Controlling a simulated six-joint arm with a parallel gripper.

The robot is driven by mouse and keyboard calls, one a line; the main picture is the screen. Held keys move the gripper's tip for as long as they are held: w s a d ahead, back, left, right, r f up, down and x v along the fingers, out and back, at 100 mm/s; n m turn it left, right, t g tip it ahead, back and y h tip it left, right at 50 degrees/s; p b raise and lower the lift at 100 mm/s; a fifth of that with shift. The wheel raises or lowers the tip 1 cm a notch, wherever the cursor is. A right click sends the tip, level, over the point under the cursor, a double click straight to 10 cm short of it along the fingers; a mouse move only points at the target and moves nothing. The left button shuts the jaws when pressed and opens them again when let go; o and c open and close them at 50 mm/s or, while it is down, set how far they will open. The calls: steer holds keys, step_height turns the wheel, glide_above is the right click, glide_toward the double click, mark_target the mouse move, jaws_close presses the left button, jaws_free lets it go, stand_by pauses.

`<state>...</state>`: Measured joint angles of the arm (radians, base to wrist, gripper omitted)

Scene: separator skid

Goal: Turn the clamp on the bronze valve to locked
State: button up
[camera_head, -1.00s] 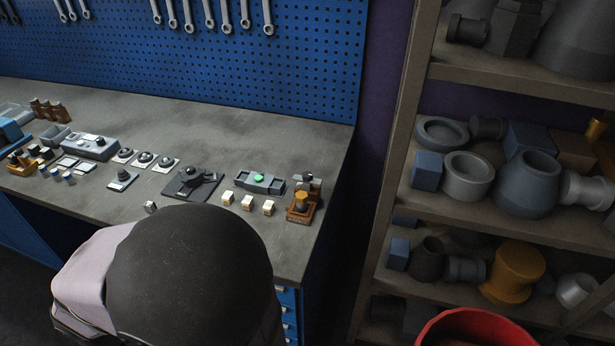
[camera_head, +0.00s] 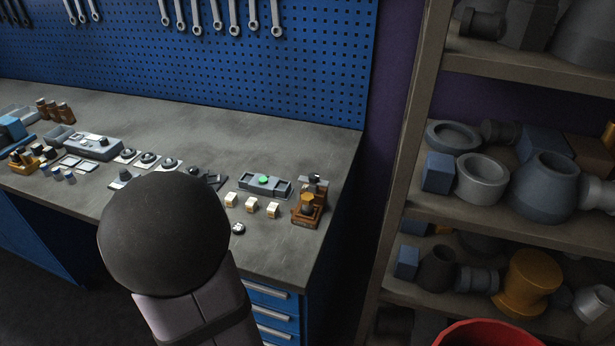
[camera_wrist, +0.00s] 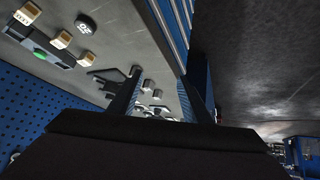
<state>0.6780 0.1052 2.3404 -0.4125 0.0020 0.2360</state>
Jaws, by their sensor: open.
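The bronze valve (camera_head: 307,206) stands on the bench near its right end, in a brown-orange block with a grey part behind it. It is small in the head view, and I cannot tell the position of its clamp. I do not make it out in the wrist view. My gripper (camera_wrist: 162,88) shows in the wrist view with its two dark fingers apart and nothing between them. Its fingers are hidden in the head view behind my dark round arm link. The gripper is over the front part of the bench, apart from the valve.
Left of the valve are a grey box with a green button (camera_head: 264,182), several cream blocks (camera_head: 252,204) and a small round knob (camera_head: 238,228). A dark flat device (camera_head: 215,180) is partly hidden by my arm. A shelf rack (camera_head: 400,190) stands to the right.

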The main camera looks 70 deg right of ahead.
mark_target(316, 179)
steer(key=s+d+r+m+t+h+b, duration=0.1)
steer(key=s+d+m+t+h+b, duration=0.3)
steer(key=d, duration=0.7)
steer(key=s+d+r+n+g+h+b, duration=0.1)
steer(key=s+d, duration=0.5)
steer(key=d, duration=0.6)
steer(key=s+d+t+h+b, duration=0.1)
steer(key=s, duration=0.5)
steer(key=s+d+t+h+b, duration=0.1)
steer(key=s+b, duration=0.1)
steer(key=s, duration=0.4)
steer(key=s+d+f+t+b, duration=0.1)
steer(key=s+d+b, duration=0.1)
steer(key=s, duration=0.4)
steer(key=shift+s+m+h, duration=0.3)
steer(key=shift+s+h, duration=0.1)
steer(key=shift+t, duration=0.3)
steer(key=p+x, duration=0.2)
steer(key=x, duration=0.9)
steer(key=shift+f, duration=0.2)
steer(key=c, duration=1)
steer(key=shift+c, duration=0.2)
